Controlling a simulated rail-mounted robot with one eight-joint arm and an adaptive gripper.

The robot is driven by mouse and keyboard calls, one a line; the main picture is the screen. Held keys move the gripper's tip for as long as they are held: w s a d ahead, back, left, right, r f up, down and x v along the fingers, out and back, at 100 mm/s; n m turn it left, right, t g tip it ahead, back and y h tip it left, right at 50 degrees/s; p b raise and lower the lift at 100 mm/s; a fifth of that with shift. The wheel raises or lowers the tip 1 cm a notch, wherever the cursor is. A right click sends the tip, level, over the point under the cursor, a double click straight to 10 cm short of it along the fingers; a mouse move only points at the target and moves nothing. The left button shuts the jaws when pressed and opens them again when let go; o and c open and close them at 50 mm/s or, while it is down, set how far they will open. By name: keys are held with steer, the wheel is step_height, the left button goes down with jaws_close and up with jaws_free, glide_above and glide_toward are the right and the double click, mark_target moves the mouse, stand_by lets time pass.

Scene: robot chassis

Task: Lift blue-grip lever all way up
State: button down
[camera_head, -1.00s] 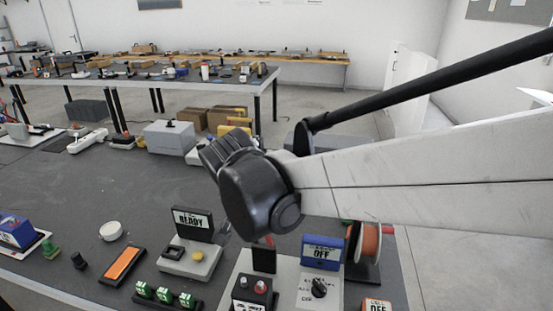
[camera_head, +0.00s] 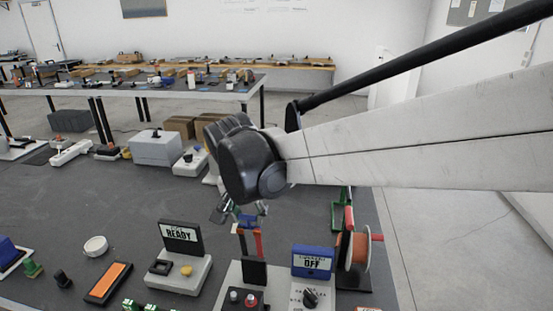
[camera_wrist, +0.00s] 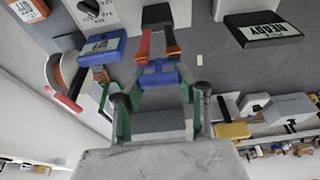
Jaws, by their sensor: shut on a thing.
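The blue grip (camera_wrist: 157,76) is a short crossbar in the middle of the wrist view, at the end of red-orange lever arms (camera_wrist: 143,46). My gripper (camera_wrist: 158,80) is shut on the blue grip, with a finger at either end of it. In the head view my gripper (camera_head: 241,216) hangs below my dark wrist joint, above and behind a black upright block (camera_head: 254,271). There a red part (camera_head: 259,245) shows between the gripper and the block. My wrist and fingers hide most of the grip in the head view.
A blue "OFF" display (camera_head: 312,262) with a black knob and an orange spool (camera_head: 354,250) stand right of the lever. A "READY" unit (camera_head: 181,243) stands left. Behind are a white box (camera_head: 156,148) and cardboard boxes. The table between is mostly clear.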

steer(key=c, duration=1.2)
jaws_free()
steer(key=shift+w, duration=0.15)
steer(key=v, duration=1.2)
steer(key=shift+d, duration=0.1)
steer(key=s+d+f+t, duration=0.1)
steer(key=s+d+f, duration=0.2)
steer(key=d, duration=0.7)
steer(key=s+d+f+t, duration=0.1)
steer(key=s+d+f, duration=0.2)
steer(key=s+d, duration=0.3)
steer(key=s+d+f+n+t, duration=0.1)
steer(key=s+d+f, duration=0.3)
steer(key=d, duration=1)
steer(key=shift+s+t, duration=0.25)
steer(key=shift+t, duration=0.25)
